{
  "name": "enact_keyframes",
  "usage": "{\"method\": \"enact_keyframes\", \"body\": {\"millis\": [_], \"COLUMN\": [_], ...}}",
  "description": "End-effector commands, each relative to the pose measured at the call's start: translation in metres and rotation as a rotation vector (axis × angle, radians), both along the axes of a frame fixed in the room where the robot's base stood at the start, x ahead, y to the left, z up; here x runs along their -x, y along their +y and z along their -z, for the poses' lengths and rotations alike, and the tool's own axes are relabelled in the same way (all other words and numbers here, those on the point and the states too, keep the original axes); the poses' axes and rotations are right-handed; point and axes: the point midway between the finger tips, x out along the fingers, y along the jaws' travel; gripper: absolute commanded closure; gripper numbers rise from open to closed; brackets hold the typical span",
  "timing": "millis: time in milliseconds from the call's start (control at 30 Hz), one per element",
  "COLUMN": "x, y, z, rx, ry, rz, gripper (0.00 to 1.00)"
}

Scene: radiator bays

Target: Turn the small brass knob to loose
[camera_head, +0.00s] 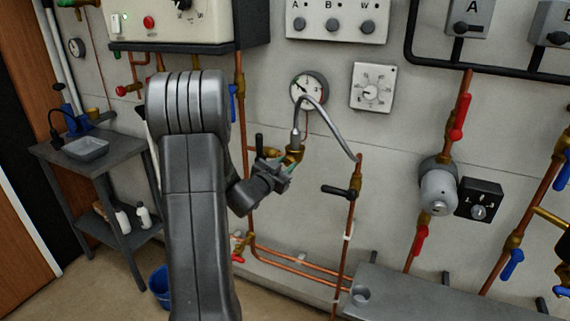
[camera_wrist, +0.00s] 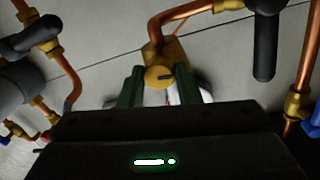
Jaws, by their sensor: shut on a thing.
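The small brass knob (camera_wrist: 155,77) is round, with a dark mark running from its middle toward the right. It sits on a brass fitting (camera_wrist: 168,50) at the end of a copper-coloured pipe in the wrist view. My gripper (camera_wrist: 160,92) has its two green fingers on either side of the knob and is shut on it. In the head view my gripper (camera_head: 285,171) is at the brass fitting (camera_head: 295,155) below the grey hose; the knob is mostly hidden there by the gripper.
A grey curved hose (camera_head: 330,117) arches right from the fitting. Black lever handles (camera_head: 338,192) and (camera_wrist: 265,45) stand close by. A round gauge (camera_head: 309,89) and a white dial plate (camera_head: 373,88) are on the wall above. A grey bench (camera_head: 420,300) is at lower right.

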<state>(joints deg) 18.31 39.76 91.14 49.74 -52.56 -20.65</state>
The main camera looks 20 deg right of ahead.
Motion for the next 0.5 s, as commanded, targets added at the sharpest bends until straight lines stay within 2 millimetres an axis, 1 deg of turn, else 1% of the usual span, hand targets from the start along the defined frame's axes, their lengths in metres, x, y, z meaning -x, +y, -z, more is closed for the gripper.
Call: {"method": "enact_keyframes", "body": {"millis": [200, 500], "x": [0.0005, 0.0004], "y": [0.0002, 0.0001], "z": [0.0016, 0.0017], "rx": [0.05, 0.074], "ry": [0.064, 0.09], "rz": [-0.001, 0.0], "gripper": [0.93, 0.92]}}
